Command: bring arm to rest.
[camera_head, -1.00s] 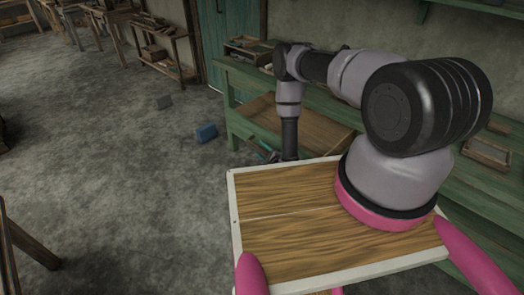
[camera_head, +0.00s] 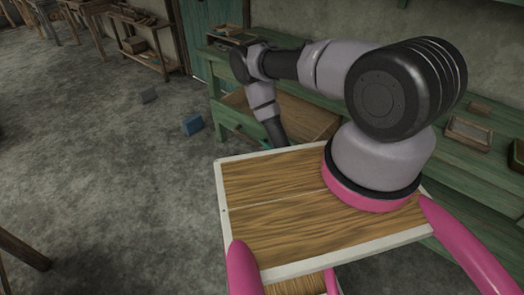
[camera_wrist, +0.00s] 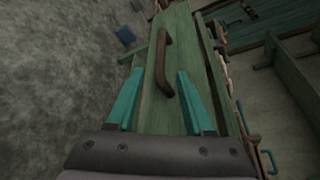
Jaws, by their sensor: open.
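My arm rises from the wooden-topped deck of my own base and reaches over to the green workbench (camera_head: 222,112). Its last link slants down and right towards the bench's front. My gripper (camera_wrist: 160,72) is open and empty in the wrist view, its two teal fingers apart. In the head view its fingers are mostly hidden behind my deck. A brown bar handle (camera_wrist: 164,60) on a green drawer front (camera_wrist: 182,45) shows between and beyond the fingertips; I cannot tell the gap or any contact. The drawer (camera_head: 301,115) stands pulled out, its brown inside visible.
A wooden tray (camera_head: 468,132) sits on the bench's right part. A low shelf table (camera_head: 140,42) stands at the back. The floor at left is largely clear.

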